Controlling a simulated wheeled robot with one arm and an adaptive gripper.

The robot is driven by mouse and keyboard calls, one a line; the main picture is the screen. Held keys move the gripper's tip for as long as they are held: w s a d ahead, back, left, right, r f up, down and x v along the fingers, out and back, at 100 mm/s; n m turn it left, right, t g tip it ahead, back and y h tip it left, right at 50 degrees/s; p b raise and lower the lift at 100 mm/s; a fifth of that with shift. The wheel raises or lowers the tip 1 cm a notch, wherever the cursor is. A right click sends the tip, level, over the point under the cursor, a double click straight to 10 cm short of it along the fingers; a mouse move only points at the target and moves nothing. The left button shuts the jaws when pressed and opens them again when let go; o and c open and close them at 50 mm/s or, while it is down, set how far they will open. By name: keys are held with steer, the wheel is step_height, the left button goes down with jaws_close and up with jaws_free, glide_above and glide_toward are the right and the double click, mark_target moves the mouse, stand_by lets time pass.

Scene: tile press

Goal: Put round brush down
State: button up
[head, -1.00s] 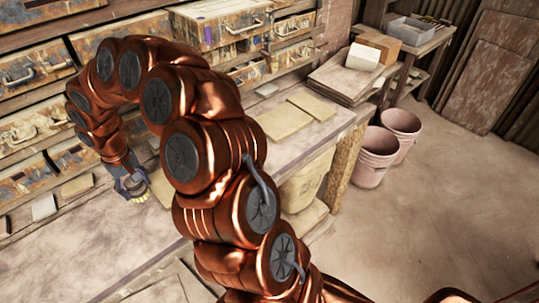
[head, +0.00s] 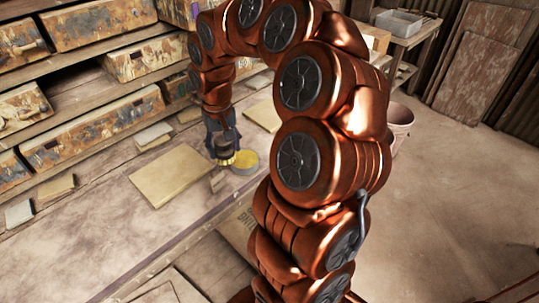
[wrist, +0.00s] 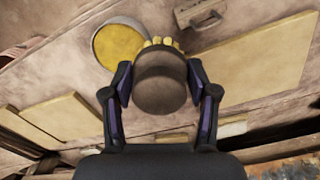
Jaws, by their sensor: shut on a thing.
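The round brush has a dark, rounded grey-brown body and yellow bristles. It shows in the wrist view (wrist: 160,85) and, small, in the head view (head: 224,149). My gripper (head: 221,138) is shut on its body, with one finger on each side, as the wrist view also shows (wrist: 160,76). The bristles point down towards the workbench (head: 100,215). I cannot tell whether they touch it. A round tin with yellow contents stands close beside the brush, right of it in the head view (head: 244,162) and left of it in the wrist view (wrist: 120,44).
A small block-like object with a handle (wrist: 200,12) lies close to the brush. A flat tan tile (head: 168,178) lies to the left. Worn drawers (head: 93,133) line the back. A pink bucket (head: 399,125) stands on the floor at right. The front-left bench is mostly clear.

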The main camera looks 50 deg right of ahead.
steer(key=s+d+m+b, duration=0.2)
steer(key=s+d+b, duration=0.15)
steer(key=s, duration=0.45)
steer(key=s+d+m+b, duration=0.2)
steer(key=s+d, duration=0.2)
steer(key=s, duration=0.3)
steer(key=w+d+p, duration=0.1)
steer(key=w+d, duration=0.1)
steer(key=w, duration=0.2)
steer(key=w+d+f+p, duration=0.1)
steer(key=w+d+p, duration=0.1)
steer(key=w+d, duration=0.1)
steer(key=w+d+f+p, duration=0.1)
steer(key=w+d, duration=0.2)
steer(key=w, duration=0.3)
steer(key=shift+w, duration=0.1)
steer(key=shift+f+p, duration=0.85)
steer(key=shift+f, duration=0.85)
steer(key=shift+f, duration=0.2)
steer(key=o, duration=1)
